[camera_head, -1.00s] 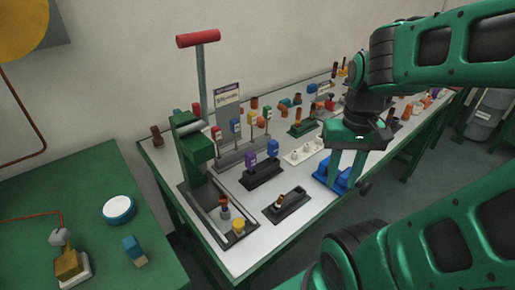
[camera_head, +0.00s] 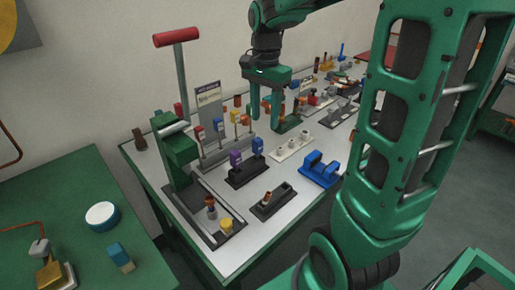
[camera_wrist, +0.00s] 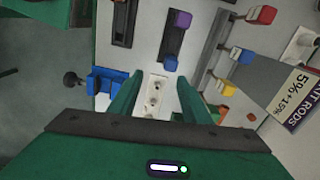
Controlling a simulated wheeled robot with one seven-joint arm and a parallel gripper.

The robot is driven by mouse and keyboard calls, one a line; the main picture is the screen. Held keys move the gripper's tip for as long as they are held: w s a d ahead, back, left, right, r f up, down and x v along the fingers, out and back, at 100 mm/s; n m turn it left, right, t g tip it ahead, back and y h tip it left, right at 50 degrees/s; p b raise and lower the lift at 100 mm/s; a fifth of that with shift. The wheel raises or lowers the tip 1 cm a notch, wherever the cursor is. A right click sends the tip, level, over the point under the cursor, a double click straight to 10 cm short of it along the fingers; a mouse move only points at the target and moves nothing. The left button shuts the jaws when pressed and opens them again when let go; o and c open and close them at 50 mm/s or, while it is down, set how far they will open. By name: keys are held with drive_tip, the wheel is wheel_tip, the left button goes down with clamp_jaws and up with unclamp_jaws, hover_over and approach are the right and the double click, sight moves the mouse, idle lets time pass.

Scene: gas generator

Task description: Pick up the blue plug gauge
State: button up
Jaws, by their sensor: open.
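The likely blue plug gauge (camera_head: 257,147) stands upright in a black holder (camera_head: 245,176) beside a purple piece (camera_head: 236,158). In the wrist view, the blue piece (camera_wrist: 170,63) shows beyond my fingertips, with the purple one (camera_wrist: 182,20) farther up. My gripper (camera_head: 266,110) is open and empty, pointing down above the table, behind the blue piece in the head view. In the wrist view, my gripper (camera_wrist: 160,82) has its two fingers apart, with a white holed block (camera_wrist: 154,98) between them in the picture. Nothing touches the fingers.
A rack of coloured tags with a sign (camera_head: 208,95) stands behind the holder. A blue cradle (camera_head: 320,170), a black tray (camera_head: 272,201) and a green press (camera_head: 178,150) are nearby. The table (camera_head: 232,258) has bare surface at its front edge.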

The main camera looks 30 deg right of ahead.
sight(257, 139)
drive_tip(key=shift+w+a+f+m, duration=0.1)
drive_tip(key=shift+w+a+m, duration=0.15)
drive_tip(key=shift+w, duration=0.4)
drive_tip(key=shift+w+a+f+m, duration=0.1)
drive_tip(key=shift+w+a+m, duration=0.1)
drive_tip(key=shift+w, duration=0.4)
wheel_tip(257, 139, down, 5)
drive_tip(key=shift+w, duration=0.1)
drive_tip(key=shift+s+a+f, duration=0.1)
drive_tip(key=shift+f, duration=1.3)
drive_tip(key=shift+s+f, duration=0.1)
drive_tip(key=shift+f, duration=1.25)
drive_tip(key=shift+c, duration=0.6)
drive_tip(key=c, duration=0.8)
